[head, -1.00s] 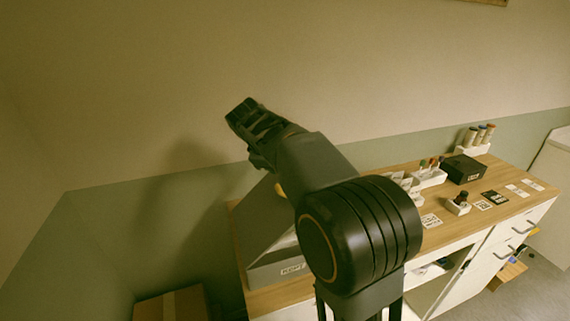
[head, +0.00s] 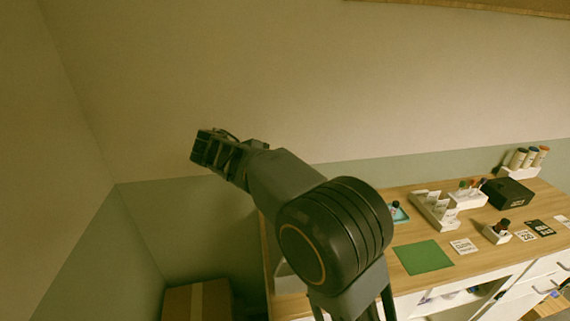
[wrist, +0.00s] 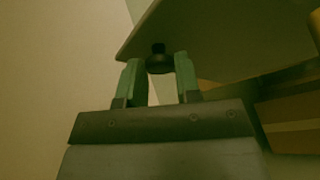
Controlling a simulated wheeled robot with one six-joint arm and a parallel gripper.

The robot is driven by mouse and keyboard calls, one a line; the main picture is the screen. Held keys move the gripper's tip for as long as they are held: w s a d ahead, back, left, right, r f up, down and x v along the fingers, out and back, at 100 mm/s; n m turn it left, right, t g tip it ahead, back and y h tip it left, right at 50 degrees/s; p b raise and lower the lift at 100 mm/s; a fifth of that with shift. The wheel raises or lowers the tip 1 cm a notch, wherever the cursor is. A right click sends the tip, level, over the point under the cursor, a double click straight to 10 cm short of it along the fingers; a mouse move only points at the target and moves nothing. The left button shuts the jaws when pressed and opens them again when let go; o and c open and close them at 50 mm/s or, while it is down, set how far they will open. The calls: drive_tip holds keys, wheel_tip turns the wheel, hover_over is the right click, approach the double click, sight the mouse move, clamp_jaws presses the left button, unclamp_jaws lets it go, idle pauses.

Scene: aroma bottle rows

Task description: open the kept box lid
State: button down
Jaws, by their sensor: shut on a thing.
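My gripper (head: 200,150) is high at the left of the cabinet top in the head view. In the wrist view my gripper (wrist: 157,64) has its two green fingers on either side of a dark round knob (wrist: 159,62), shut on it. The knob is fixed to a flat panel, the kept box lid (wrist: 205,35), which is tilted across the top of the wrist view. The kept box (head: 289,278) shows only as a pale sliver behind my arm in the head view. Its label and the lid are hidden there.
The wooden cabinet top (head: 375,284) holds a green mat (head: 423,257), a white rack (head: 436,210), a black box (head: 508,193) and several cards to the right. A cardboard box (head: 197,302) stands low at the left. Walls are behind and left.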

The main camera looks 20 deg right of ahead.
drive_tip(key=a+h+p, duration=0.2)
drive_tip(key=a+h, duration=0.2)
drive_tip(key=a, duration=0.4)
drive_tip(key=shift+w+f+n, duration=0.2)
drive_tip(key=shift+w+n, duration=0.15)
drive_tip(key=shift+n, duration=0.05)
drive_tip(key=shift+a, duration=0.1)
drive_tip(key=c, duration=0.8)
unclamp_jaws()
drive_tip(key=shift+a, duration=0.1)
drive_tip(key=b+v, duration=0.1)
drive_tip(key=v, duration=0.6)
drive_tip(key=shift+a, duration=0.15)
